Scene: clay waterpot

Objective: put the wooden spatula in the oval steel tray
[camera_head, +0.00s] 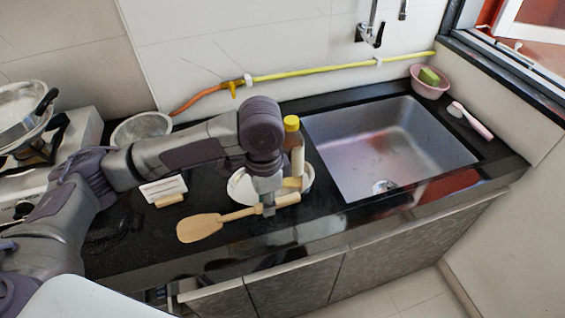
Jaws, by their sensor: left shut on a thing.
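The wooden spatula (202,227) has a broad pale head pointing left and a handle running right. My left gripper (268,207) is shut on its handle, over the front part of the black counter. I cannot tell whether the spatula's head touches the counter. A shallow steel vessel (142,127), which looks like the oval steel tray, lies at the back left of the counter. My left arm passes in front of it and hides its near side. My right gripper is not in view.
A white bowl (241,187) stands just behind my left gripper, beside a yellow-capped bottle (291,124). A small white and wooden item (164,189) lies to the left. The sink (385,150) is on the right. A stove with a pan (18,120) is at far left.

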